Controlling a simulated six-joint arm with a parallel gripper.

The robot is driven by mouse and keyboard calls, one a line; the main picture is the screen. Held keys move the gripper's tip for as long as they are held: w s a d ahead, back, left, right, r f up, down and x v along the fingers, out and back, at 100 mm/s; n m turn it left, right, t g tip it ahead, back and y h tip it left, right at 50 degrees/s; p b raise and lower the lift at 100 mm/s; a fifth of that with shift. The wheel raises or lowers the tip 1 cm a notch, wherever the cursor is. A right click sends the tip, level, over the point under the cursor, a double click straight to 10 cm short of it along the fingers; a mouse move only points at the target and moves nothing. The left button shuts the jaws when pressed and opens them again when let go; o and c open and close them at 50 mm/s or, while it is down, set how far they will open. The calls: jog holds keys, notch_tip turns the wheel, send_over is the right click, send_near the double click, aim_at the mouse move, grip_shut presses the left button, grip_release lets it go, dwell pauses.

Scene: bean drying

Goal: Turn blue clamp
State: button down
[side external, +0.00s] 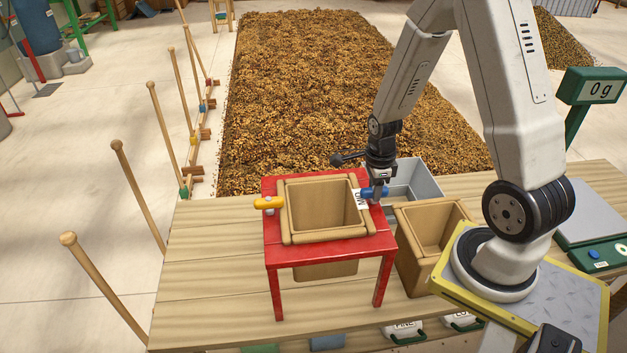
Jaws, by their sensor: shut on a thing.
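The blue clamp (373,192) sits on the right rim of the red stand (330,252). My gripper (377,194) points down over it and is shut on it. My fingers hide part of the clamp, so I cannot tell its exact angle. A yellow clamp (268,204) is on the left side of the same stand and points left. A wooden box (287,215) sits in the stand's frame between the two clamps. A white label lies beside the blue clamp.
A grey bin (418,183) stands behind and right of the stand. A second wooden box (412,240) is close on its right. A scale (590,210), its display (597,90) reading 0 g, is at the far right. The wooden bench (205,270) is clear on the left.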

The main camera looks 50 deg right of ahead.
jog(key=shift+c, duration=2)
grip_release()
jog(key=shift+r, duration=0.2)
jog(key=shift+r, duration=3.75)
